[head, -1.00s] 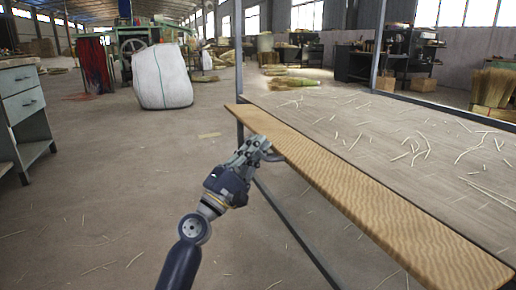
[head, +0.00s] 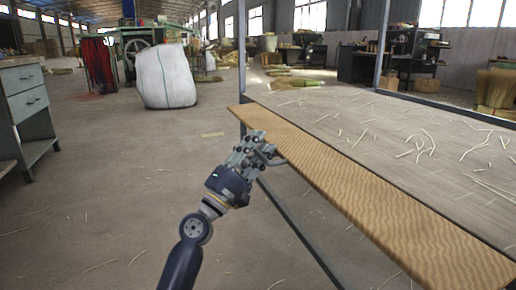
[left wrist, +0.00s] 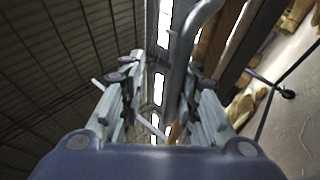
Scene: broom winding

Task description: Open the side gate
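My left gripper (head: 259,147) is at this edge, close beside the handle. In the left wrist view, its two fingers (left wrist: 165,95) stand apart, and a curved grey bar (left wrist: 186,50), likely the handle, passes between them, closer to the right finger. Whether a finger touches it cannot be told. My right gripper is in neither view.
The table top (head: 400,135) is strewn with straw pieces, and dark metal posts and rails frame it. A grey drawer cabinet (head: 28,110) stands at the left and a white bulk sack (head: 163,77) at the back. The floor left of my arm is mostly clear.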

